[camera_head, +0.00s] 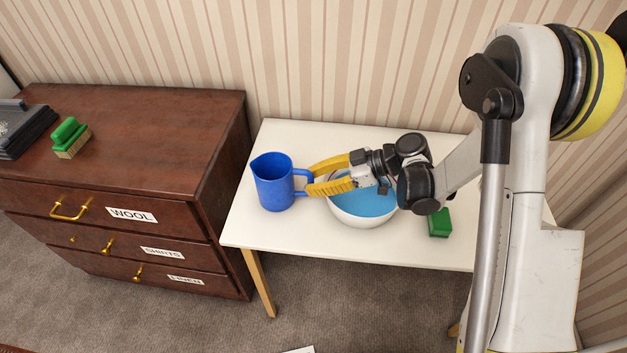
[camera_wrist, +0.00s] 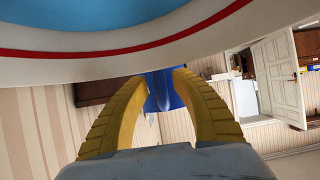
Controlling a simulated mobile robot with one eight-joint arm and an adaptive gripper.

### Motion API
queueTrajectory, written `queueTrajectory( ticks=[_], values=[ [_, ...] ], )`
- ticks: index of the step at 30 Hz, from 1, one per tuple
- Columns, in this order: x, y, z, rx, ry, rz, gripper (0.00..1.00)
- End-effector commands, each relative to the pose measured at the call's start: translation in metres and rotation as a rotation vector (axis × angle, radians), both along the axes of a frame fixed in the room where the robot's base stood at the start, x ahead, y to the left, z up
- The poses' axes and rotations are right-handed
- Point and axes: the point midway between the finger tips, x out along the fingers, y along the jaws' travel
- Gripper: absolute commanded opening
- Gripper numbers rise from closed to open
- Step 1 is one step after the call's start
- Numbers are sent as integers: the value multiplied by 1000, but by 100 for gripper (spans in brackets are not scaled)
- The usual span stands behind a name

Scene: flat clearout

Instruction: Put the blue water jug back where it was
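The blue water jug (camera_head: 274,183) stands upright on the white table, left of the bowl, its handle (camera_head: 303,180) toward the right. My gripper (camera_head: 313,178) reaches over the bowl from the right, with its yellow fingers apart at the handle side of the jug. In the wrist view, the jug's blue (camera_wrist: 160,91) shows between and beyond the spread fingertips of my gripper (camera_wrist: 158,77). Whether a finger touches the handle is hard to tell. The white bowl (camera_head: 361,219) holds blue water and sits under my gripper; its red-striped side (camera_wrist: 70,70) fills the top of the wrist view.
A green sponge-like block (camera_head: 439,222) lies right of the bowl on the white table (camera_head: 300,133). A brown dresser (camera_head: 170,125) with labelled drawers stands left, holding a green brush (camera_head: 70,137) and a dark tray (camera_head: 22,130). Most of its top is clear.

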Motion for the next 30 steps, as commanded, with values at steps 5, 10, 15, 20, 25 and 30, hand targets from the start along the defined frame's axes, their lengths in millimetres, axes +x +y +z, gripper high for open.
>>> queueTrajectory(
  ticks=[5, 10, 15, 20, 25, 30],
  values=[
    [0, -23, 16, 0, 0, -4, 31],
    [-2, -58, 35, 0, 0, -4, 31],
    [-4, -88, 49, 0, 0, -4, 31],
    [-5, -103, 56, 0, 0, -1, 31],
    [-5, -107, 57, -3, 3, -3, 31],
    [-8, -106, 78, -73, 88, -86, 31]
  ],
)
